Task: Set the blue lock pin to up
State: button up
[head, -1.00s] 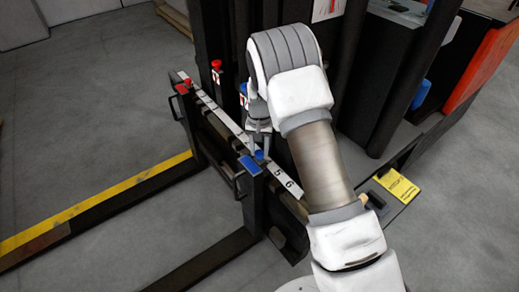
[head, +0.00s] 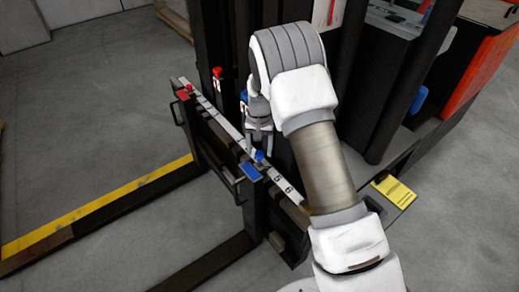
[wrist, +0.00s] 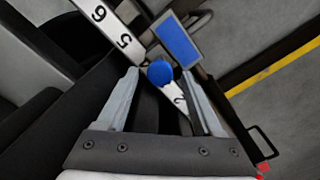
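The blue lock pin (head: 259,156) has a round blue knob and sits on the black fork carriage beside a blue plate (head: 250,171). In the wrist view the knob (wrist: 159,72) lies between the two fingertips, with gaps on both sides. The blue plate (wrist: 180,40) is just beyond it. My gripper (head: 260,148) is open and points down over the pin; in the wrist view its grey fingers (wrist: 160,76) are spread. Whether the fingertips reach down to the knob's level is unclear. The pin's shaft is hidden.
A white number strip (head: 222,118) runs along the carriage top. A red pin (head: 217,72) and red plate (head: 184,93) stand at its far end. Another blue part (head: 243,96) is behind my gripper. Black mast uprights (head: 390,90) stand close on the right.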

dwell(0.3)
notch_tip(320, 180, up, 17)
jog(key=p, duration=0.4)
jog(key=shift+r+p, duration=0.15)
jog(key=shift+p, duration=0.25)
jog(key=shift+r, duration=0.1)
jog(key=s+d+r+t, duration=0.1)
jog(key=s+d+r, duration=0.3)
jog(key=s+r, duration=0.35)
jog(key=s+d+r+t, duration=0.25)
jog(key=s+r, duration=0.35)
jog(key=r, duration=0.3)
jog(key=s+d+r+n+t, duration=0.1)
jog(key=s+d, duration=0.1)
jog(key=s, duration=0.7)
jog(key=s+d+r+n+t, duration=0.1)
jog(key=s+d, duration=0.2)
jog(key=s, duration=0.7)
notch_tip(320, 180, up, 16)
jog(key=p, duration=1.6)
jog(key=shift+w, duration=0.15)
